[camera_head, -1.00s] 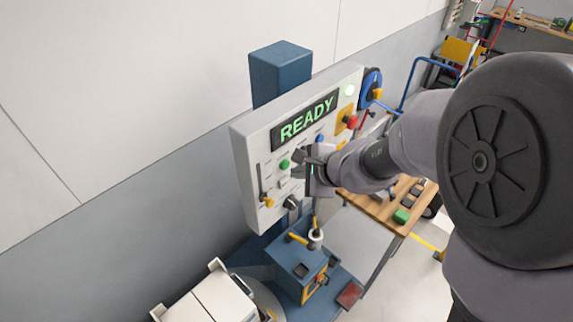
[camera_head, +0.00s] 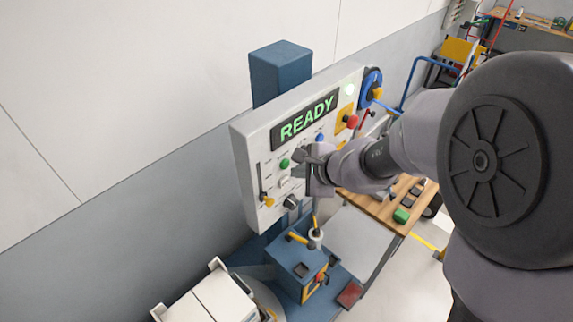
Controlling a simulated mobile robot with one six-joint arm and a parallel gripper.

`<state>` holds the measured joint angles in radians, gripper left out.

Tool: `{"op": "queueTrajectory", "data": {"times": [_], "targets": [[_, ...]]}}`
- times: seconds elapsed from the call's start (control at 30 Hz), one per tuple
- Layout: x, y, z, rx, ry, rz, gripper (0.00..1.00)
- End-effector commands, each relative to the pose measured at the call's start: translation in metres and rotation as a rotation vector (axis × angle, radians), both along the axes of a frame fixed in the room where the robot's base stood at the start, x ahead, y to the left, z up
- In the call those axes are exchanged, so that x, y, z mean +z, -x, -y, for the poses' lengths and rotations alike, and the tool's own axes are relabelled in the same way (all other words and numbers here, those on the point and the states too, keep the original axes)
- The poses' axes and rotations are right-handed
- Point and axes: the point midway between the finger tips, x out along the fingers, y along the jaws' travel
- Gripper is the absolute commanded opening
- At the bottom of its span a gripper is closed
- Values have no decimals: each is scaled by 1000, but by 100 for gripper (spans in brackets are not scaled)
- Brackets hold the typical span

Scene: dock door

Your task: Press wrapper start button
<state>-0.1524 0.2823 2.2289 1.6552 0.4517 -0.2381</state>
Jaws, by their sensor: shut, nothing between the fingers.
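The wrapper control panel (camera_head: 246,150) is a light grey box on a blue post, and its display (camera_head: 306,119) reads READY in green. A green button (camera_head: 285,163) sits on the panel face below the display; its label is too small to read. My gripper (camera_head: 299,155) is shut and empty, with its fingertips just right of the green button, close to the panel. I cannot tell whether the fingertips touch the panel. The gripper and wrist hide part of the panel's middle.
A red mushroom button (camera_head: 352,122) on yellow, a blue button (camera_head: 320,138), a black knob (camera_head: 291,202) and a yellow-tipped slider (camera_head: 268,202) share the panel. A blue machine base (camera_head: 290,262) stands below. A wooden table (camera_head: 385,212) is to the right, white boxes (camera_head: 210,298) at the lower left.

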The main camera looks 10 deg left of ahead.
Motion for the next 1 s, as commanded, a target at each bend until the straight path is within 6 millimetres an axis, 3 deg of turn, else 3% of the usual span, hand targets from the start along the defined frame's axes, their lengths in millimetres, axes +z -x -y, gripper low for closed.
{"op": "queueTrajectory", "data": {"times": [1.0], "targets": [[-1, -4, -6, 1, 1, 1, 0]]}}
